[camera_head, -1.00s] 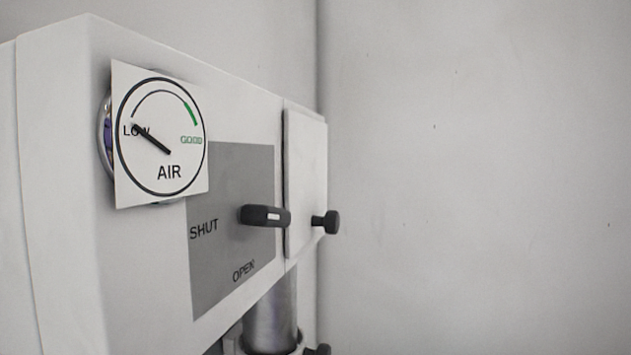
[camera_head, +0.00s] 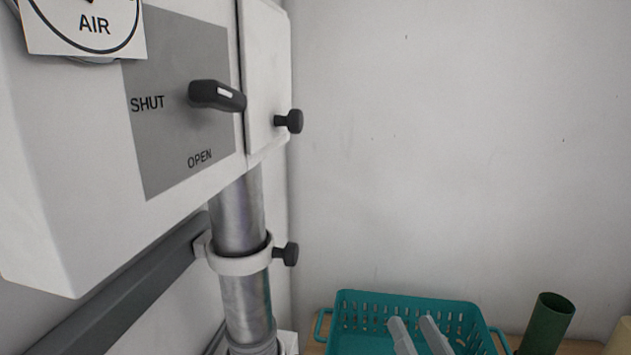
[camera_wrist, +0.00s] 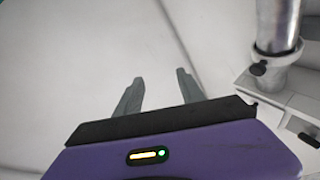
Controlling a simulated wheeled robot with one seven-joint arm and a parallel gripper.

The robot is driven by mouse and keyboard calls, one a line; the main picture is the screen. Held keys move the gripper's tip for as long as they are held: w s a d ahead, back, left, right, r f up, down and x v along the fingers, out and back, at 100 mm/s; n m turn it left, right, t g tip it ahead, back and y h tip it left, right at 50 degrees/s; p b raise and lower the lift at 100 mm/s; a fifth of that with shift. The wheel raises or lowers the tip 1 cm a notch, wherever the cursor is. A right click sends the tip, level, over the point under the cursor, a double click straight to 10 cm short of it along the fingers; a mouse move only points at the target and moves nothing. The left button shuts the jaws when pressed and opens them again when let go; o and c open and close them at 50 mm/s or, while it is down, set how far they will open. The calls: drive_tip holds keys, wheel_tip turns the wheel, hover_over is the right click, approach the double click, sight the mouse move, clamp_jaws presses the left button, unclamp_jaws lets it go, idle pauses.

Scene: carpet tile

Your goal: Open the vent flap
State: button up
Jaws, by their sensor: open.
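A white housing (camera_head: 70,180) on the left carries a grey panel marked SHUT on its left and OPEN at its bottom. A black lever (camera_head: 217,95) with a white mark sticks out from this panel. A white flap-like plate (camera_head: 265,70) with a black knob (camera_head: 290,121) is at the housing's right end, lying flush; I cannot tell whether it is the vent flap. My gripper (camera_head: 412,320) is low in the head view, well below and right of the lever. Its two grey fingers, also in the wrist view (camera_wrist: 160,77), are apart and empty.
A metal pipe (camera_head: 238,215) runs down from the housing, with a white collar and a black knob (camera_head: 287,253). A teal basket (camera_head: 370,302) and a green cup (camera_head: 548,320) stand at the bottom right. The wall area right of the housing is clear.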

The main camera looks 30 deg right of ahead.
sight(301, 125)
drive_tip(key=w+d+r+n+t+y, duration=0.1)
drive_tip(key=w+d+r+t+y, duration=0.15)
drive_tip(key=r, duration=0.45)
drive_tip(key=w+d+r+t+y, duration=0.1)
drive_tip(key=w+d+r, duration=0.15)
drive_tip(key=r, duration=0.45)
drive_tip(key=w+d+r+n+t+y, duration=0.1)
drive_tip(key=w+r+y, duration=0.15)
drive_tip(key=r, duration=0.45)
drive_tip(key=a+r+n+g+y, duration=0.1)
drive_tip(key=a+r+n+y, duration=0.3)
drive_tip(key=r+n+y, duration=0.4)
drive_tip(key=s+a+f+n+g+y, duration=0.2)
drive_tip(key=s+a+n+g+y, duration=0.1)
drive_tip(key=a+n+g+y, duration=0.5)
drive_tip(key=shift+m+y, duration=0.5)
drive_tip(key=shift+m, duration=0.1)
drive_tip(key=shift+s+a+p+x, duration=0.15)
drive_tip(key=shift+p+x, duration=0.35)
drive_tip(key=shift+x, duration=1.45)
drive_tip(key=shift+s+a+p+x, duration=0.15)
drive_tip(key=shift+p+x, duration=0.3)
drive_tip(key=shift+x, duration=1.5)
drive_tip(key=shift+w+f, duration=0.1)
drive_tip(key=shift+f, duration=0.05)
clamp_jaws()
